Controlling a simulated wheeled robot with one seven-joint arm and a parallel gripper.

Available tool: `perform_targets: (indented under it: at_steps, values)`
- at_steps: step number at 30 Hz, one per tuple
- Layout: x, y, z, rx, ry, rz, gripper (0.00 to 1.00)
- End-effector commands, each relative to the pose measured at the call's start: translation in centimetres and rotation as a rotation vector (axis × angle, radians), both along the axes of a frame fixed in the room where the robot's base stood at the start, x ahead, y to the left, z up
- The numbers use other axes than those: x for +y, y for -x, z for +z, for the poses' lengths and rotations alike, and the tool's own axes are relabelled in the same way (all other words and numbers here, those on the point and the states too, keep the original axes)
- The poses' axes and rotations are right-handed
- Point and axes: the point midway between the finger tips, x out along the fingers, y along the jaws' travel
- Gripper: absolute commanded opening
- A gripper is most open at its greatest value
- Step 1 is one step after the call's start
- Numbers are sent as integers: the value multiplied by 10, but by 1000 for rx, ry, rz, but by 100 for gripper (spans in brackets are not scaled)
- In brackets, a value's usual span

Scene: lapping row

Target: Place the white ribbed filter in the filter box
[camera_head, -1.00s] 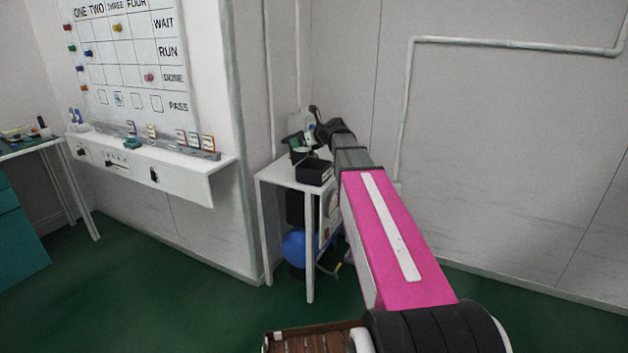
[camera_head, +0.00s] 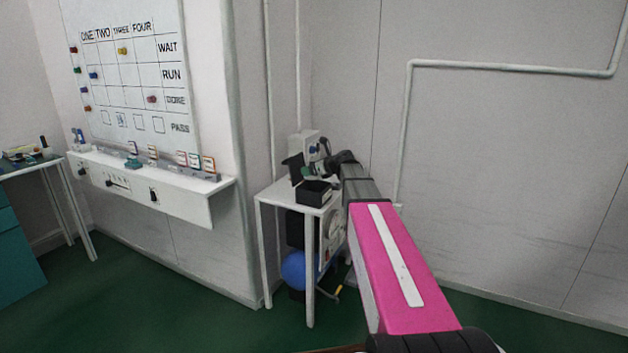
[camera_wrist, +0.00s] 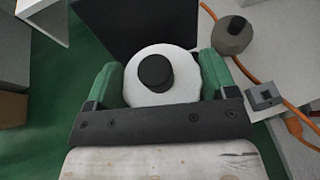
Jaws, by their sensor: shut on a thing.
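My gripper (camera_wrist: 156,84) has green fingers, and in the wrist view they are shut on a white round piece with a dark round centre, which I take for the white filter (camera_wrist: 134,93). Its ribs cannot be made out from this angle. In the head view my gripper (camera_head: 314,171) is small, above the back of a small white table, and the filter cannot be made out there. A black open-topped box (camera_head: 314,194), perhaps the filter box, stands at the table's front, just below my gripper. A dark surface (camera_wrist: 113,27) lies beyond the filter in the wrist view.
The white table (camera_head: 276,194) stands near the wall corner, with a pale box-shaped device (camera_head: 303,144) at its back. The wrist view shows a grey knobbed piece (camera_wrist: 232,41), an orange cable (camera_wrist: 270,88) and a small grey square part (camera_wrist: 263,96) at right. A blue ball-like thing (camera_head: 293,270) sits underneath.

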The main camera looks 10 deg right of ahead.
Motion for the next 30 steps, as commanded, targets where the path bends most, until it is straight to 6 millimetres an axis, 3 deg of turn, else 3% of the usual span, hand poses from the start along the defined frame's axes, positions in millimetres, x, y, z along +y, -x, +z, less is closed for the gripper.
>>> perform_targets:
  at_steps: [7, 15, 30]
  values:
    - [-6, -3, -12, 1, -1, 1, 55]
    - [-6, -3, -44, 1, -1, 1, 55]
    - [-6, -3, -50, 0, 0, 1, 55]
